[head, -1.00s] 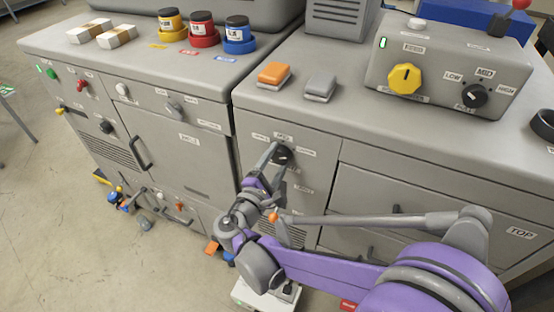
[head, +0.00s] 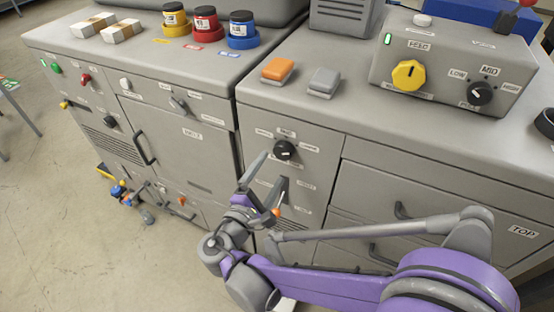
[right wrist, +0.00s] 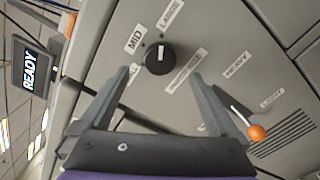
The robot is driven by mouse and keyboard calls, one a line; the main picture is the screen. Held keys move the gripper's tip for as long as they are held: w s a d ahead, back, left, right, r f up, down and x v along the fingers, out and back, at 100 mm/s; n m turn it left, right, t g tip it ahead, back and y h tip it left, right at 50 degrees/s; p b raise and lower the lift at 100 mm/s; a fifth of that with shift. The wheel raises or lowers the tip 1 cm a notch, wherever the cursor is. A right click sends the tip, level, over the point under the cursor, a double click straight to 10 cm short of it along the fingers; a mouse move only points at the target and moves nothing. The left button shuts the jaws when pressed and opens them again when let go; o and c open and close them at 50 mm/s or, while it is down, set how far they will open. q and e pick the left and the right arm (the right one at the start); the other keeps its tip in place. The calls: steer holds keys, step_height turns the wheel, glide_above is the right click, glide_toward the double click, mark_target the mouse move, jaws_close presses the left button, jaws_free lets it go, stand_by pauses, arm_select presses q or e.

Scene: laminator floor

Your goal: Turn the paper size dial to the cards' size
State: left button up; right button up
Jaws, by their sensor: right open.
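The paper size dial appears to be the black knob (head: 285,150) on the grey front panel of the right-hand cabinet. In the right wrist view the knob (right wrist: 159,59) has labels MID (right wrist: 135,38) and LARGE (right wrist: 170,15) beside it, plus a partly readable longer label. Its white mark points up in that view, roughly toward LARGE. My right gripper (head: 276,167) is open and empty, just below the knob and apart from it; its fingers (right wrist: 165,100) frame the panel in the wrist view. My left gripper is out of view. No cards can be identified for certain.
An orange-tipped lever (right wrist: 257,132) with HEAVY and LIGHT labels sits close to one finger. A control box (head: 455,65) with yellow and black knobs, and an orange block (head: 278,69) and grey block (head: 324,82), are on top. Drawers lie to the right.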

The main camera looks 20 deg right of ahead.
steer(key=v, duration=0.4)
steer(key=shift+s+a, duration=0.15)
stand_by(0.4)
steer(key=s+d+f+m+g+y+p, duration=0.3)
steer(key=s+d+m+g+y+p, duration=0.35)
steer(key=s+d, duration=0.2)
steer(key=s+a+r+m+y+p, duration=0.2)
steer(key=s+a+m+y+p, duration=0.3)
steer(key=m+y, duration=0.2)
steer(key=shift+s+r+m, duration=0.35)
steer(key=shift+r, duration=0.05)
steer(key=shift+d, duration=0.1)
